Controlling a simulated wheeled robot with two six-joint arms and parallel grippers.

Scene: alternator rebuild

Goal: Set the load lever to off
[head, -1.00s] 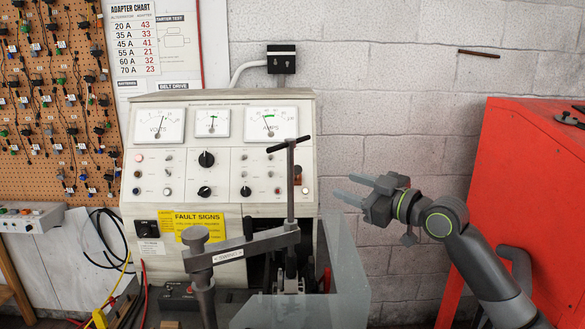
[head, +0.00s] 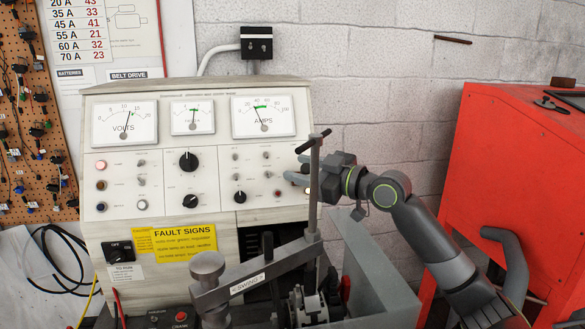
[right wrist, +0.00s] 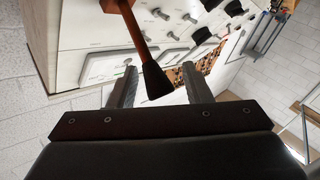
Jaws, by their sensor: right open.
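The tester's load lever shows in the right wrist view as a copper-brown shaft with a black tapered grip (right wrist: 155,78). In that view the grip lies between the two fingers of my right gripper (right wrist: 160,88), with a gap to each side. In the head view my right gripper (head: 298,178) is open at the right side of the panel, partly behind the upright clamp post (head: 314,190). There the lever is hidden by the gripper and the post, and I cannot read its setting. My left gripper is not in view.
The tester cabinet (head: 110,172) carries meters, knobs and lamps. The swing arm (head: 240,275) and a grey guard plate (head: 375,270) stand in front of it. A red cabinet (head: 515,170) is at the right.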

